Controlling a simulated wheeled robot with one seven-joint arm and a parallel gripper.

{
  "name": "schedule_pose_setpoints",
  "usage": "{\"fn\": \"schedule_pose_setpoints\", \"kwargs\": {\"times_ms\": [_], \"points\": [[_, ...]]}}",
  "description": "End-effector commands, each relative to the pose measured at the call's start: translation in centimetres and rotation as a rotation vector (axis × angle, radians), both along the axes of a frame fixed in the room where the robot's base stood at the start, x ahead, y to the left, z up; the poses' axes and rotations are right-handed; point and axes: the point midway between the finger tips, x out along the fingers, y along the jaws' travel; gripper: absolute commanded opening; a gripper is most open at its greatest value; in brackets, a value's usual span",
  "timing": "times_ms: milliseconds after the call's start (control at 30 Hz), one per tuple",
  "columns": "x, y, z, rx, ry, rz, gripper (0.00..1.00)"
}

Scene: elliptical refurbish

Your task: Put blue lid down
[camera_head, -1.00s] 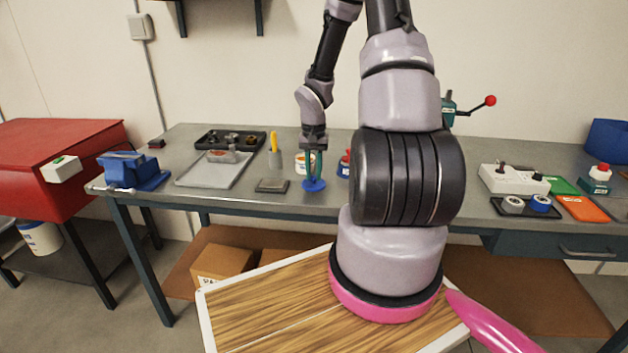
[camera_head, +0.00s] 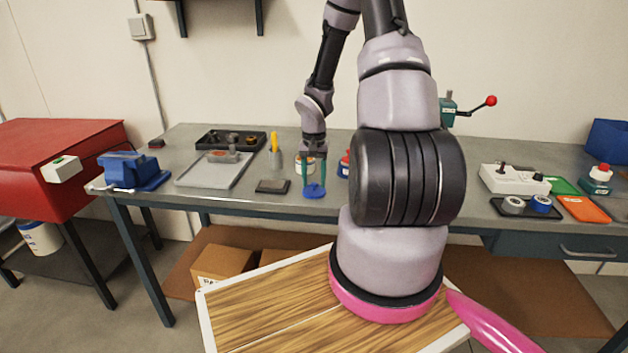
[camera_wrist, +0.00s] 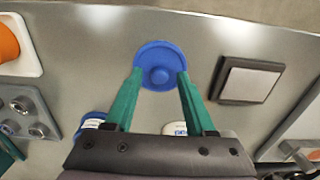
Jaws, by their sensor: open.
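The round blue lid (camera_head: 314,192) lies flat on the grey workbench near its front edge, with its raised centre knob facing up in the wrist view (camera_wrist: 160,74). My gripper (camera_head: 314,180) is directly above the lid, pointing down. Its two green fingers are spread apart with the knob between their tips (camera_wrist: 159,76), and a gap shows on both sides of the knob. A white tub with a coloured label (camera_head: 305,163) stands just behind the gripper, partly hidden by it.
A dark square block (camera_head: 272,186) lies left of the lid, close to it. A grey tray (camera_head: 213,172), a black parts tray (camera_head: 231,141) and a cup with a yellow tool (camera_head: 275,157) stand further left. My arm hides the bench middle.

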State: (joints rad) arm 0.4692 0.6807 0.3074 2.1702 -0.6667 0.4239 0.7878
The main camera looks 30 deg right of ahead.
Motion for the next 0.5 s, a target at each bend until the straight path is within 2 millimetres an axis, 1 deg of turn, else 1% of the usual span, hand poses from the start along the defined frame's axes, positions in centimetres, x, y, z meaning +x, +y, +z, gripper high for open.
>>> {"fn": "schedule_pose_setpoints", "kwargs": {"times_ms": [67, 167, 400, 500], "points": [[0.1, -0.1, 0.7, -0.001, -0.004, -0.001, 0.55], [0.1, -0.1, 2.2, -0.003, -0.006, -0.002, 0.55], [0.1, -0.2, 7.5, -0.003, -0.005, -0.003, 0.55], [0.1, -0.1, 9.4, -0.002, -0.005, -0.001, 0.55]]}}
